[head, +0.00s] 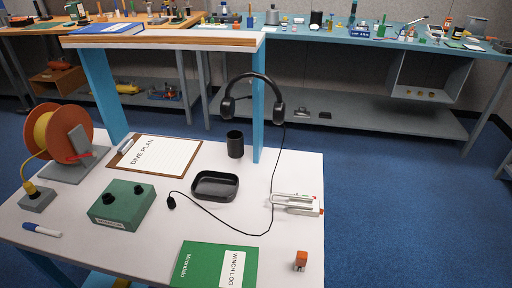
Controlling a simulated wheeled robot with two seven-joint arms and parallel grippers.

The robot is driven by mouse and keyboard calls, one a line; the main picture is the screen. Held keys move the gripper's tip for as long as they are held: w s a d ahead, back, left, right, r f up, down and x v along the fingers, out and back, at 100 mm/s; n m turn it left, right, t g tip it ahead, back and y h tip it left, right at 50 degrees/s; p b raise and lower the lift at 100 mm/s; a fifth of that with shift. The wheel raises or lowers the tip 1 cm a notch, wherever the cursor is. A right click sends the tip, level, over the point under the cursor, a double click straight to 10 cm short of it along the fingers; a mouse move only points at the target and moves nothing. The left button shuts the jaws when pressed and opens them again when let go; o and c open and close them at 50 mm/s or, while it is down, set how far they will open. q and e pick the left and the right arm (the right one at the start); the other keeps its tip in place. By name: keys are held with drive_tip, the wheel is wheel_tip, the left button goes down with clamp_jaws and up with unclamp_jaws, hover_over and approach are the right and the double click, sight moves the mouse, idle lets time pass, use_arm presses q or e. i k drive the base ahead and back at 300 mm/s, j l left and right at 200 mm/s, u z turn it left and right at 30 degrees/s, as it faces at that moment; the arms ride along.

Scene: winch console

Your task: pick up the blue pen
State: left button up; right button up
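A pen with a blue end and a white barrel (42,230) lies flat near the left front edge of the white console top (140,246). It is apart from other things, in front of the small grey box on the yellow cable. Neither of my grippers shows in the head view.
A cable reel (72,142), grey box (37,197), green control box (122,205), clipboard (156,157), black tray (215,186), black cup (235,144), green log book (214,266) and grey-white device (296,204) share the top. Headphones (252,92) hang from the shelf (165,40).

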sight(31, 226)
drive_tip(key=u, duration=1.5)
drive_tip(key=j, duration=0.1)
drive_tip(key=i, duration=0.05)
